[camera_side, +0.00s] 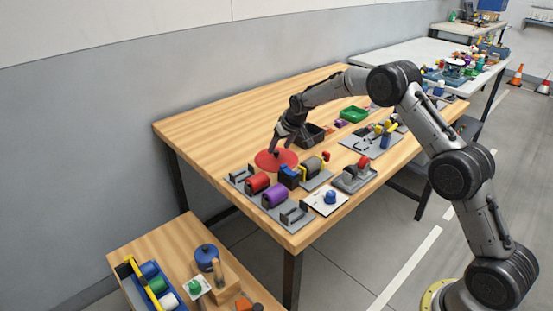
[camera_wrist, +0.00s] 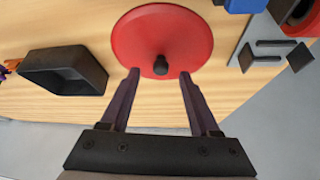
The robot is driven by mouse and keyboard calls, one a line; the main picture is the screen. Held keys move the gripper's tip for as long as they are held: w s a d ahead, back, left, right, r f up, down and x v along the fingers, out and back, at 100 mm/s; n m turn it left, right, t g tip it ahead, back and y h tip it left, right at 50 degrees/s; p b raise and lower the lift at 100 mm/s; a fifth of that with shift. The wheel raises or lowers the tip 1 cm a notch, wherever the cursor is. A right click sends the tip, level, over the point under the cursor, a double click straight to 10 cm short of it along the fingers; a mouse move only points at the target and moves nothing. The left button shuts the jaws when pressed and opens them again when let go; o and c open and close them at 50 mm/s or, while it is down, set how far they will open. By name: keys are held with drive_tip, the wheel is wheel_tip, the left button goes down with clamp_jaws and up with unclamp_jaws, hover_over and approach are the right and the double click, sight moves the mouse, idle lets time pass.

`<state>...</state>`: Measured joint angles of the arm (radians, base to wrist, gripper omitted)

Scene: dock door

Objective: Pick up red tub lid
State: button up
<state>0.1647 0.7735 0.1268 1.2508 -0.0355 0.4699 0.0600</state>
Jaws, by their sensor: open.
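The red tub lid (camera_side: 276,160) is a round red disc with a dark knob on top, lying on the wooden table (camera_side: 205,127). In the wrist view the lid (camera_wrist: 150,32) fills the upper middle, and its black knob (camera_wrist: 160,66) stands between and just beyond my fingertips. My gripper (camera_side: 279,143) is right above the lid in the side view. In the wrist view my gripper (camera_wrist: 161,74) is open, its two dark fingers apart and empty. I cannot tell how far the fingertips are above the lid.
A black open bin (camera_wrist: 62,72) stands left of the lid in the wrist view. In the side view, a grey tray with red and purple rollers (camera_side: 274,196) and a blue block (camera_side: 289,175) sit close by. The table's left part is clear.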

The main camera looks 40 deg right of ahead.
sight(276, 155)
drive_tip(key=shift+x, duration=1.35)
drive_tip(key=shift+c, duration=0.3)
clamp_jaws()
